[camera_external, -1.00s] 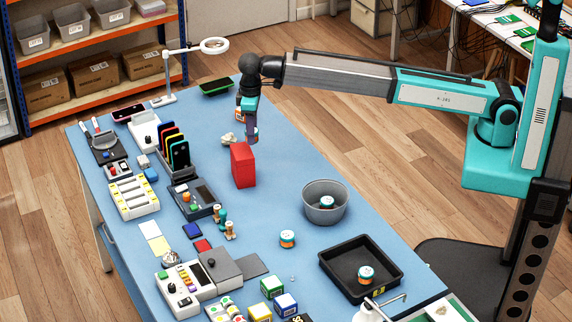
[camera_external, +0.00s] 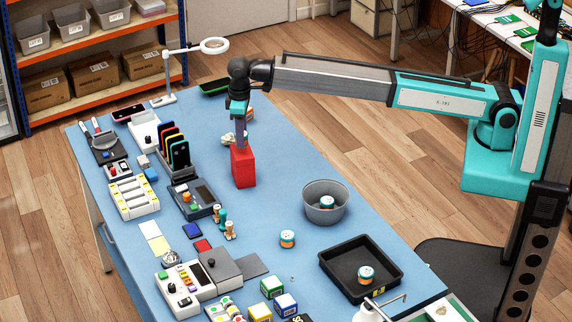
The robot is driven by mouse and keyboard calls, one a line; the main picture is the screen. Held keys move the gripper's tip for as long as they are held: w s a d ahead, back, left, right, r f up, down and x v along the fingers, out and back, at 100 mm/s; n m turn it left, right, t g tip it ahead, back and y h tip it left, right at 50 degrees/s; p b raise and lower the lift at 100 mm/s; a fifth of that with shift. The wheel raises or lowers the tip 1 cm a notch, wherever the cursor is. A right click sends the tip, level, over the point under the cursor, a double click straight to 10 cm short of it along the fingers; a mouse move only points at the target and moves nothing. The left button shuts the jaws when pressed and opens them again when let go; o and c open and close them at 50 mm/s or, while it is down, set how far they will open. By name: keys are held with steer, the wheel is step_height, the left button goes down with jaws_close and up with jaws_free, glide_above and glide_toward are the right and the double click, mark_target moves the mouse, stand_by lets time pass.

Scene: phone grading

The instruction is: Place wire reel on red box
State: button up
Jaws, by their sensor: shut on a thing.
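The red box (camera_external: 244,170) stands upright near the middle of the blue table. My gripper (camera_external: 240,146) points down with its fingertips at the box's top and is shut on it. The fingers hide part of the top, and the exact contact is small in this view. One wire reel (camera_external: 288,239), white with teal and orange, stands on the open table. Another reel (camera_external: 327,202) is inside the grey bowl (camera_external: 312,213). A third reel (camera_external: 366,274) is in the black tray (camera_external: 345,287). No reel shows between my fingers.
Table between box and bowl is clear.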

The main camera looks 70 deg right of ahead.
steer(key=shift+f+b, duration=0.45)
steer(key=shift+f, duration=0.75)
steer(key=shift+f, duration=0.2)
steer(key=o, duration=1)
steer(key=shift+r, duration=0.15)
step_height(320, 180, up, 12)
steer(key=p, duration=0.6)
